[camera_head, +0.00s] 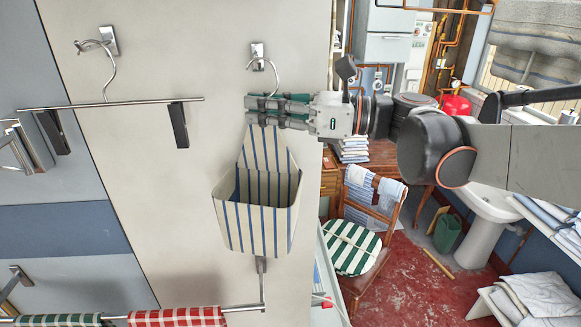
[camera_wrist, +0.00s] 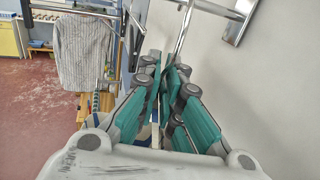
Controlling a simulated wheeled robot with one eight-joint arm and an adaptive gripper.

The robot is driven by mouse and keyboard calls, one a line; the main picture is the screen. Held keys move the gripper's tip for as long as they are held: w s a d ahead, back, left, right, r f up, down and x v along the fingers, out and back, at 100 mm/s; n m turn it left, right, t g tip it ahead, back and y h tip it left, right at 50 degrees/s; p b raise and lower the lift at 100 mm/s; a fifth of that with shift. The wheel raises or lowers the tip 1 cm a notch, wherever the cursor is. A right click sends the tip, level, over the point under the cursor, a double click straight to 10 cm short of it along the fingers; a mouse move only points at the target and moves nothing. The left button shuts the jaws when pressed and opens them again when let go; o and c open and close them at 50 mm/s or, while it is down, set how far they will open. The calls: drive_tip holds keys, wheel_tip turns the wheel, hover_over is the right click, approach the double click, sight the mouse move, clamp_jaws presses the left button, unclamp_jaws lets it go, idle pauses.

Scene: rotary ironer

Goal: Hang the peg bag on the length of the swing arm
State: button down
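The peg bag (camera_head: 256,228), cream with blue stripes and an open front pocket, hangs upright against the pale panel. Its metal hook (camera_head: 277,78) rises above my gripper and meets the wall hook (camera_head: 257,52); it appears to hang there. My gripper (camera_head: 262,111) reaches in from the right and is closed around the bag's top, just below the hook. In the wrist view my gripper's teal fingers (camera_wrist: 168,75) are close together, with the metal hook (camera_wrist: 183,30) rising beyond them. A metal rail on an upright (camera_head: 262,288), apparently the swing arm, is below the bag.
A clip hanger (camera_head: 110,104) hangs from another wall hook (camera_head: 108,40) at left. A red checked cloth (camera_head: 176,317) and a green striped cloth (camera_head: 58,320) are on the low rail. A chair (camera_head: 385,235) and a sink (camera_head: 482,220) stand at right.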

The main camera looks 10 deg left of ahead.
sight(275, 92)
drive_tip(key=shift+r, duration=0.15)
idle(0.5)
drive_tip(key=shift+d+r+p, duration=0.4)
drive_tip(key=shift+r+p, duration=0.3)
drive_tip(key=shift+r, duration=0.15)
drive_tip(key=shift+d+r+p, duration=0.3)
drive_tip(key=shift+d+r, duration=0.2)
drive_tip(key=shift+d, duration=0.15)
drive_tip(key=d, duration=0.7)
drive_tip(key=shift+s, duration=0.25)
idle(0.8)
idle(0.4)
